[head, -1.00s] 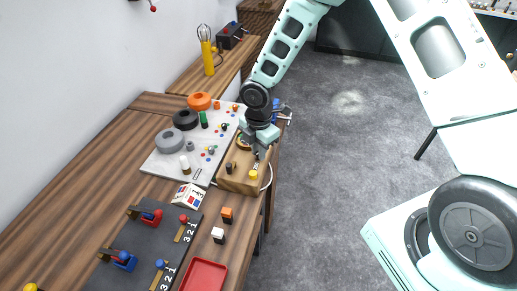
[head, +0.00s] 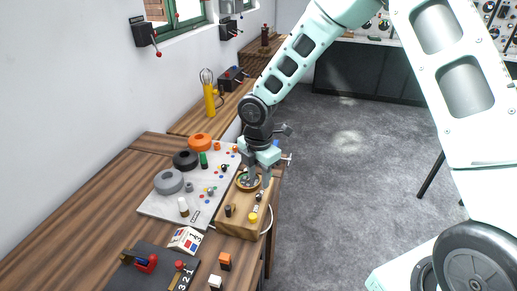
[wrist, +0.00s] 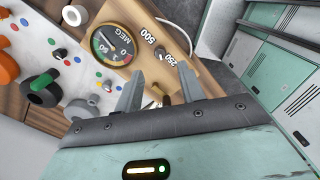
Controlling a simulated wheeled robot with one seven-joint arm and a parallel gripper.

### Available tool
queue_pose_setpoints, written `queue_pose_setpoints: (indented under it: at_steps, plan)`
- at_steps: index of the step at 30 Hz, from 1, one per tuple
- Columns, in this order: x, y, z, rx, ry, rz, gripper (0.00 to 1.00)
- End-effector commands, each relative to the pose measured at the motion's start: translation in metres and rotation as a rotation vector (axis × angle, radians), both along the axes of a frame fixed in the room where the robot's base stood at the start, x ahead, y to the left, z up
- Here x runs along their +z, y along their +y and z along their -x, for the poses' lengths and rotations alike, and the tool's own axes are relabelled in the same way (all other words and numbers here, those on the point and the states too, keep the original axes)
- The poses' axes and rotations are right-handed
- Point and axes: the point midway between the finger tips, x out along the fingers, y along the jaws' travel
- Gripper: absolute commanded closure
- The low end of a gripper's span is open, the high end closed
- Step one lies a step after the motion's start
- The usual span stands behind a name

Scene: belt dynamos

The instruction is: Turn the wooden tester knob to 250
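The wooden tester (head: 238,222) is a light wood box at the table's right edge. Its round MEG gauge (head: 245,186) also shows in the wrist view (wrist: 112,46). The numbers 500 and 250 are printed beside the gauge, with a small dark-and-light knob (wrist: 167,58) by the 250. I cannot tell its exact setting. My gripper (wrist: 160,88) is over the tester, its two grey fingers apart, with no object seen clamped. A brownish-yellow piece shows low between the fingers, partly hidden by the gripper body. In the head view my gripper (head: 262,176) hides part of the gauge end.
A grey board (head: 160,208) with orange, black and grey round parts lies left of the tester. A red-white-blue number card (head: 186,239) lies in front. A white cable loops at the tester's right side. Open floor lies to the right.

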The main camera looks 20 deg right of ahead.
Motion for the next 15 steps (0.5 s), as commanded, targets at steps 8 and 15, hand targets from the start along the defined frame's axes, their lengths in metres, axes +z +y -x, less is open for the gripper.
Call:
queue_pose_setpoints:
  at_steps: [8, 15]
  plan:
    - [0.064, 0.000, -0.001, -0.002, -0.005, -0.001, 0.61]
    - [0.099, 0.000, -0.001, -0.002, -0.003, 0.000, 0.61]
